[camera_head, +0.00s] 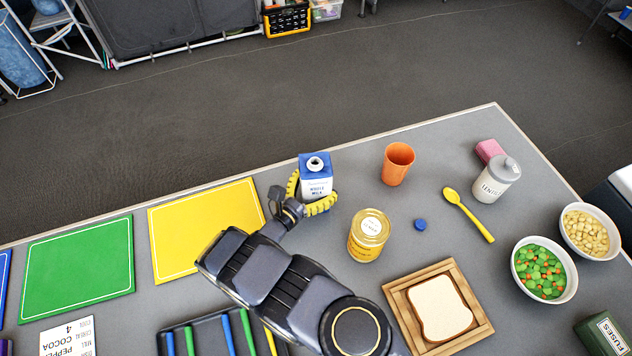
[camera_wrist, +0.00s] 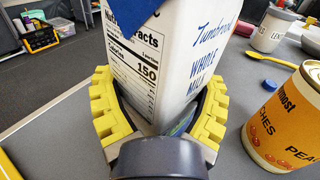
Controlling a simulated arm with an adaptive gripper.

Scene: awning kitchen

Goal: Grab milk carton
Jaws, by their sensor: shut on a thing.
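The milk carton (camera_head: 315,178) is white with a blue top and an open round spout, and stands upright near the far edge of the grey table (camera_head: 350,205). My gripper (camera_head: 313,200) has its yellow ridged fingers closed around the lower part of the carton from both sides. In the wrist view the carton (camera_wrist: 165,60) fills the middle, with its nutrition panel and blue lettering facing the camera. The gripper (camera_wrist: 160,115) presses on it left and right. Whether the carton's base touches the table is hidden.
A peach can (camera_head: 368,235) stands close to the right of my gripper. An orange cup (camera_head: 397,163), a blue cap (camera_head: 420,225), a yellow spoon (camera_head: 468,214) and a white lidded jar (camera_head: 494,182) are further right. A yellow mat (camera_head: 200,225) lies left.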

